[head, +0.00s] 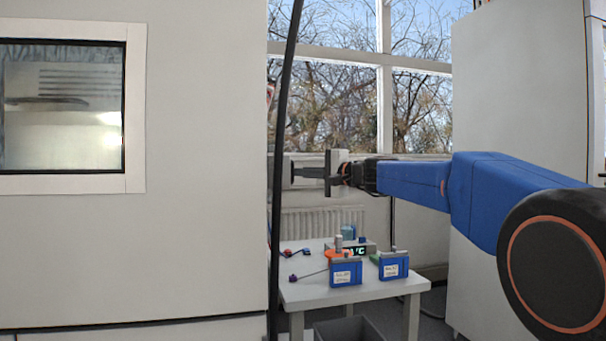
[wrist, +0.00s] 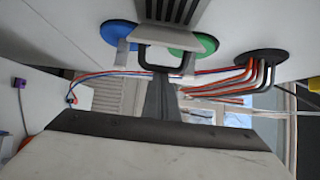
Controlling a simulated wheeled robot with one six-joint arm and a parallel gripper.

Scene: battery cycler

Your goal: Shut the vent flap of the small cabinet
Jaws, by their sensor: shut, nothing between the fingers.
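A black loop (wrist: 158,46) sits just beyond my fingertips, below the slats. I cannot tell whether they touch, or how far the flap is open. The white wall with the vent shows around it; the head view does not show the flap.
A large pale cabinet (head: 200,240) fills the left of the head view. A black cable (head: 277,220) hangs along its edge. A small table (head: 330,293) with blue boxes stands below my gripper. Red and blue wires and a bundle of tubes (wrist: 262,70) run near my fingers.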

